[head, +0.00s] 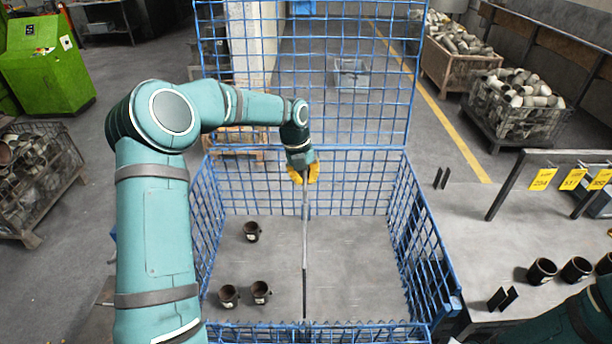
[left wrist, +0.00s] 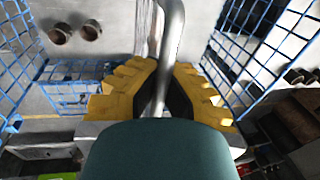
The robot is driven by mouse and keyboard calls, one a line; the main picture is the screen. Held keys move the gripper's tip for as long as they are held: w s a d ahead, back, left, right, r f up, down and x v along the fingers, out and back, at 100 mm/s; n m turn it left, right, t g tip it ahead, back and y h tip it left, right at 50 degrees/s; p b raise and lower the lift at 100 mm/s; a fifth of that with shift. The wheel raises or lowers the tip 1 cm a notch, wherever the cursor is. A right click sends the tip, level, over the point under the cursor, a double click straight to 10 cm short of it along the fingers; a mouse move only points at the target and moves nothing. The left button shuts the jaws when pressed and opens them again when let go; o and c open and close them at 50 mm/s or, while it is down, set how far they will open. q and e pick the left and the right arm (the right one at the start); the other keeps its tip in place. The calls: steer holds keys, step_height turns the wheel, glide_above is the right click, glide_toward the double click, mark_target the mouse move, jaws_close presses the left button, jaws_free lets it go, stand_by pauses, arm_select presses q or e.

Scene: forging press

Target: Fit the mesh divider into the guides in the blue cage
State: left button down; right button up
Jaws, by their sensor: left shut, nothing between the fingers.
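The blue cage (head: 430,255) stands in front of me with its tall mesh panel (head: 310,60) upright at the back. The mesh divider (head: 305,240) is inside, seen nearly edge-on as a thin grey upright line running front to back near the middle. I cannot tell whether its edges sit in the guides. My left gripper (head: 304,174), with yellow fingers, is shut at the divider's upper far end. In the left wrist view the divider's grey tube (left wrist: 172,25) passes by the yellow fingers (left wrist: 165,98). The right gripper is out of view.
Several dark cups, one of them here (head: 251,231), stand in the cage left of the divider. More cups (head: 541,271) stand on the table at right, by a rack with yellow tags (head: 573,179). The cage's right half is clear.

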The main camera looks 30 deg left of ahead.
arm_select(q)
steer(key=shift+f+b, duration=1.55)
steer(key=shift+f, duration=0.75)
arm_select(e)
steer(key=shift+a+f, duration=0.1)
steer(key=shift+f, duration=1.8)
arm_select(q)
steer(key=shift+f, duration=0.25)
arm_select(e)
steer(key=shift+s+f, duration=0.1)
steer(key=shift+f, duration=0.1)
arm_select(q)
steer(key=shift+f+b, duration=0.3)
steer(key=shift+b, duration=0.15)
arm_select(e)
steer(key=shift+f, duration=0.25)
arm_select(q)
steer(key=shift+r, duration=0.15)
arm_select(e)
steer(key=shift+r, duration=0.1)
